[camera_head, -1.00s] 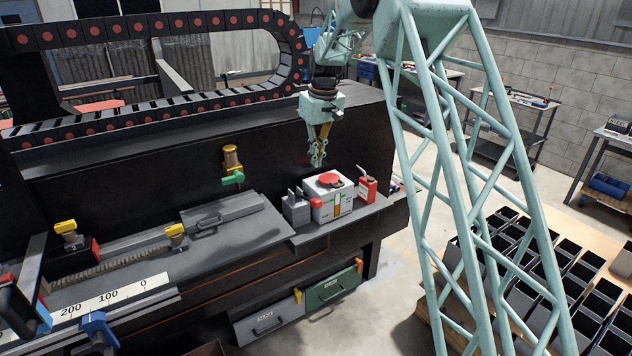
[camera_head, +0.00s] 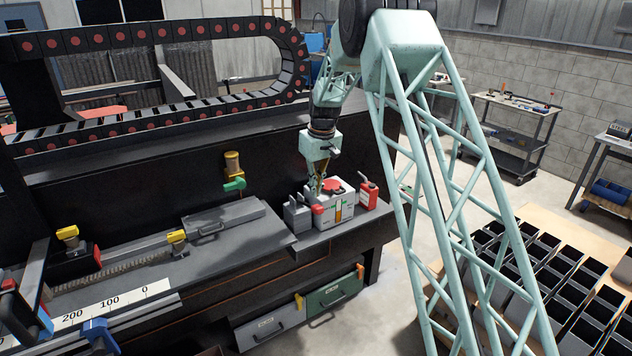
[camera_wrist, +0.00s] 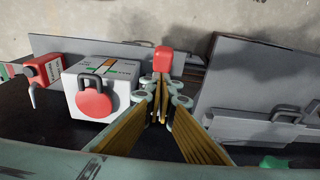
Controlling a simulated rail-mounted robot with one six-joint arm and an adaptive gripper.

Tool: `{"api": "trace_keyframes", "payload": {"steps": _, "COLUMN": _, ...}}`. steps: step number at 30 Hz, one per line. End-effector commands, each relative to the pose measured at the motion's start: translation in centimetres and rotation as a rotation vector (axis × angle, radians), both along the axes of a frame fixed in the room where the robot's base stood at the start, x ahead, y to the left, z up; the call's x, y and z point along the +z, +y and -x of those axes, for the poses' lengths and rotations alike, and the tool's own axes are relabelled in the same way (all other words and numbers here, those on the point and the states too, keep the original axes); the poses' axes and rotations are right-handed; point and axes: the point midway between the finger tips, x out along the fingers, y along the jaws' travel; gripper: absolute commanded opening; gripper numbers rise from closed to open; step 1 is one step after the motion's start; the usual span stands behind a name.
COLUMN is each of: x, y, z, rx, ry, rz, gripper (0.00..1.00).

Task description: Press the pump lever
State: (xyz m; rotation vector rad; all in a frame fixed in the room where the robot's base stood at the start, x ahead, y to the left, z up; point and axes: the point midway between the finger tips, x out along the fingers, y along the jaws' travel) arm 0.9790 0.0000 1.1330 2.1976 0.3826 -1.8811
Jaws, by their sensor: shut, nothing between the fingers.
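The pump unit is a white box (camera_head: 345,213) with a red round cap (camera_head: 332,184) on top, standing on the dark ledge at the machine's right end. A red knob (camera_head: 317,209), seemingly the lever's end, sits at its front left; in the wrist view the red knob (camera_wrist: 162,58) shows just beyond my fingertips. My gripper (camera_head: 318,189) is shut and empty, pointing down above and behind the knob, beside the white box. In the wrist view my gripper (camera_wrist: 161,98) hides the lever's shaft. I cannot tell whether the fingertips touch it.
A grey holder (camera_head: 296,213) stands close left of the box, and a red can (camera_head: 368,193) close right. A flat grey plate with a handle (camera_head: 208,228) lies further left. A green-tipped yellow valve (camera_head: 234,171) juts from the wall. Drawers (camera_head: 335,292) are below.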

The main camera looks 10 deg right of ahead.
Motion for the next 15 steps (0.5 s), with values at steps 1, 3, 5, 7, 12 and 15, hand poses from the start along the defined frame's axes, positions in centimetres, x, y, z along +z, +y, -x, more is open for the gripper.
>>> {"api": "trace_keyframes", "payload": {"steps": 1, "x": -0.5, "y": -0.1, "z": 0.3, "rx": -0.001, "ry": 0.002, "rz": 0.0, "gripper": 0.0}}
{"api": "trace_keyframes", "payload": {"steps": 3, "x": -1.3, "y": -0.2, "z": 0.6, "rx": -0.001, "ry": 0.003, "rz": 0.0, "gripper": 0.0}}
{"api": "trace_keyframes", "payload": {"steps": 5, "x": -1.8, "y": -0.3, "z": 0.7, "rx": -0.001, "ry": 0.002, "rz": 0.0, "gripper": 0.0}}
{"api": "trace_keyframes", "payload": {"steps": 7, "x": -2.3, "y": -0.3, "z": 0.9, "rx": -0.001, "ry": 0.002, "rz": 0.0, "gripper": 0.0}}
{"api": "trace_keyframes", "payload": {"steps": 12, "x": -3.1, "y": -0.4, "z": 1.1, "rx": -0.001, "ry": 0.001, "rz": 0.0, "gripper": 0.0}}
{"api": "trace_keyframes", "payload": {"steps": 15, "x": -3.2, "y": -0.4, "z": 1.1, "rx": -0.001, "ry": 0.001, "rz": 0.0, "gripper": 0.0}}
